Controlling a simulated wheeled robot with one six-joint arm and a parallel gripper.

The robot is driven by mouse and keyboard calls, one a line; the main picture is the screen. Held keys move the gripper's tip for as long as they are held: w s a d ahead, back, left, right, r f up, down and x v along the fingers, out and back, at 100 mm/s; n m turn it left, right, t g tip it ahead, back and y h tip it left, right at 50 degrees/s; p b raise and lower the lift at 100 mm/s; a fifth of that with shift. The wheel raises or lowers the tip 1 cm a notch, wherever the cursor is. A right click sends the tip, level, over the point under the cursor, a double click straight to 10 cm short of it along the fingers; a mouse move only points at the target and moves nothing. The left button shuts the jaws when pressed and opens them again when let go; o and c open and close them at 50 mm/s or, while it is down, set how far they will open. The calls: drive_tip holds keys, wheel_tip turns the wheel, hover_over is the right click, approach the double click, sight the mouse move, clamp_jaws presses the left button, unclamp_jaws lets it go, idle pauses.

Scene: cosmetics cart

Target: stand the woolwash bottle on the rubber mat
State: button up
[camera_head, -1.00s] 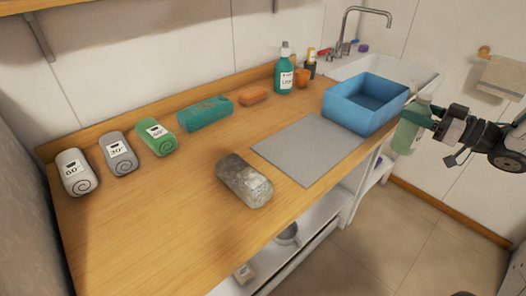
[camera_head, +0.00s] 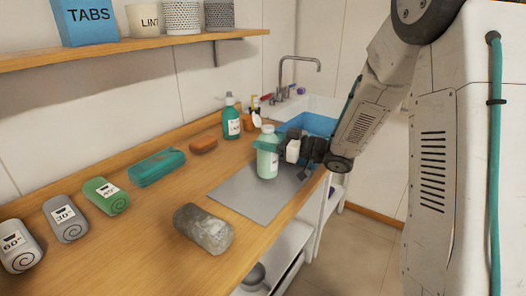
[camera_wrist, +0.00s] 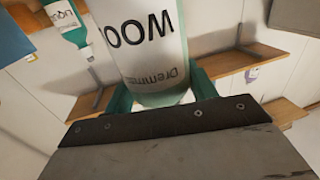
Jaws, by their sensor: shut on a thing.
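The woolwash bottle (camera_head: 267,157) is pale green with a white label, and it is upright over the grey rubber mat (camera_head: 245,196). My gripper (camera_head: 280,152) is shut on it from the right. In the wrist view the bottle (camera_wrist: 143,50) fills the upper middle, with "WOO" partly readable on its label. The bottle's base appears at or just above the mat's far right part; I cannot tell whether it touches. The mat lies flat on the wooden counter and is otherwise bare.
A teal bottle (camera_head: 231,120), an orange soap (camera_head: 203,146) and a teal case (camera_head: 156,167) line the back. Rolled towels (camera_head: 106,196) stand further left.

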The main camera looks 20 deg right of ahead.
drive_tip(key=shift+w+a, duration=0.35)
drive_tip(key=shift+a, duration=0.2)
drive_tip(key=shift+f, duration=1.8)
drive_tip(key=shift+f, duration=0.15)
drive_tip(key=o, duration=1)
